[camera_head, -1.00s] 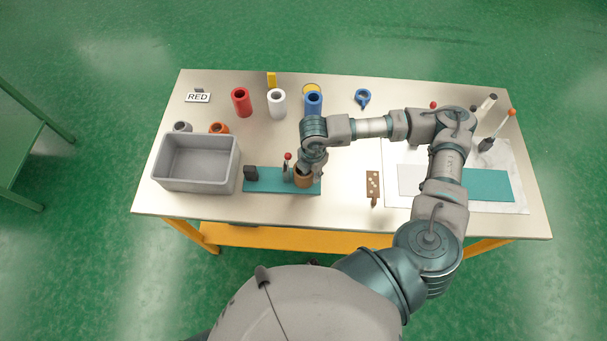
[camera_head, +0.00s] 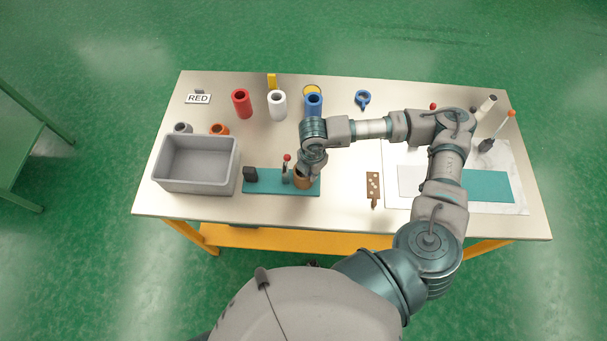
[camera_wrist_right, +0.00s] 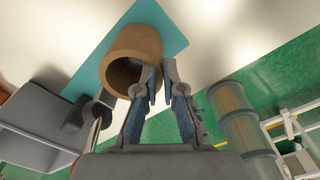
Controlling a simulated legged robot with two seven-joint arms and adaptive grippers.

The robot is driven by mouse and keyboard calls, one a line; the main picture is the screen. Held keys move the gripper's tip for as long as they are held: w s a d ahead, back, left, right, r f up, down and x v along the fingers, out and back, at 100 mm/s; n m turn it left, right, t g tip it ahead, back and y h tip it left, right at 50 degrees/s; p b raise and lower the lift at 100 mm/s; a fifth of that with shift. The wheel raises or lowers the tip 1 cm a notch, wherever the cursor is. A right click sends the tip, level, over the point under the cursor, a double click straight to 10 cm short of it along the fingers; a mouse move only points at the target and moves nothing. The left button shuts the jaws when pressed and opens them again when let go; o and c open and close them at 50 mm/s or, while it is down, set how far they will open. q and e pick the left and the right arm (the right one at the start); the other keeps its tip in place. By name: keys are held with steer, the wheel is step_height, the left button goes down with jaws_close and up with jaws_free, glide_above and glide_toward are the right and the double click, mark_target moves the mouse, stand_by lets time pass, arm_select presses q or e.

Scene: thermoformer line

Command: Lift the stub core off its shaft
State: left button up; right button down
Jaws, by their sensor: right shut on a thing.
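The stub core, a brown cardboard-coloured tube (camera_head: 301,181), is at the right end of the teal base (camera_head: 262,182). My right gripper (camera_head: 306,170) is over it, coming down from above. In the right wrist view, the core (camera_wrist_right: 150,45) shows its open, dark end. The fingers of my right gripper (camera_wrist_right: 160,84) are closed on its near wall, at the rim. The shaft cannot be made out inside the dark bore. I cannot tell whether the core is clear of the base. My left gripper is not in view.
A red-knobbed lever (camera_head: 286,170) stands close left of the core, with a black block (camera_head: 250,174) beyond it. A grey bin (camera_head: 198,188) is farther left.

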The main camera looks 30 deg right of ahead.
steer(key=shift+r+p, duration=2.6)
steer(key=shift+r, duration=1.75)
